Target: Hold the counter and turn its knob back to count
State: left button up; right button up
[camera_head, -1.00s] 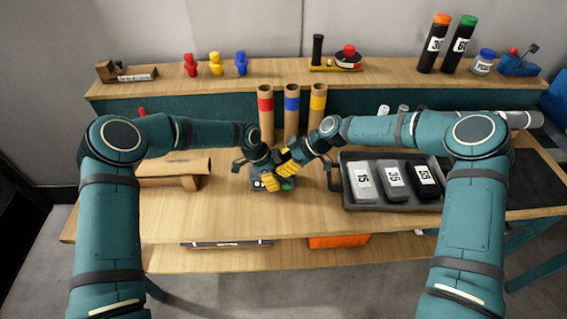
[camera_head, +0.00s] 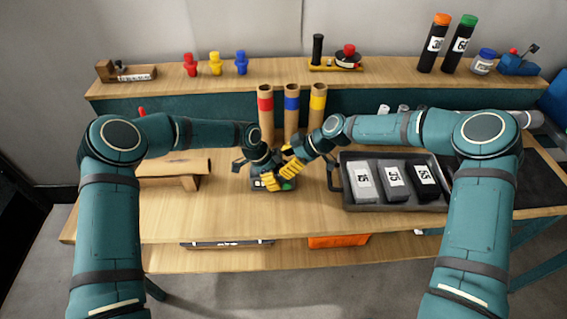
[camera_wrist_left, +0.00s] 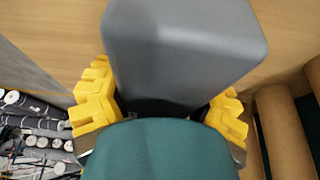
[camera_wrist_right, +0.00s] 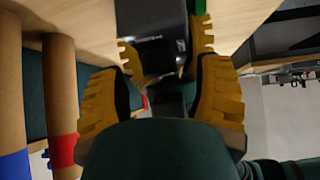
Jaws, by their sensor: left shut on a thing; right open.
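The counter (camera_head: 257,183) is a small dark grey box on the middle of the table, with a light display and a green part on its front. My left gripper (camera_head: 268,182) is shut on it; in the left wrist view the grey counter body (camera_wrist_left: 185,50) sits between the yellow fingers. My right gripper (camera_head: 287,170) is open just right of the counter. In the right wrist view its yellow fingers (camera_wrist_right: 160,95) are apart, with the dark counter (camera_wrist_right: 152,35) and a green part (camera_wrist_right: 199,6) beyond them. The knob is not clear to me.
Three cardboard tubes with red, blue and yellow bands (camera_head: 291,104) stand behind the counter. A black tray (camera_head: 390,207) with numbered blocks is on the right. A wooden stand (camera_head: 172,180) is on the left. The table front (camera_head: 215,215) is clear.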

jog(key=v, duration=1.1)
jog(key=shift+a, duration=0.15)
jog(key=a+f+n+g, duration=0.1)
jog(key=a+f, duration=0.1)
jog(key=a+f+n+g, duration=0.1)
jog(key=a+f+n, duration=0.1)
jog(key=a+f, duration=0.1)
jog(key=w+a+f+n+g, duration=0.1)
jog(key=a+f, duration=0.2)
jog(key=shift+a+f, duration=0.15)
jog(key=shift+f, duration=0.1)
dwell(0.4)
grip_shut()
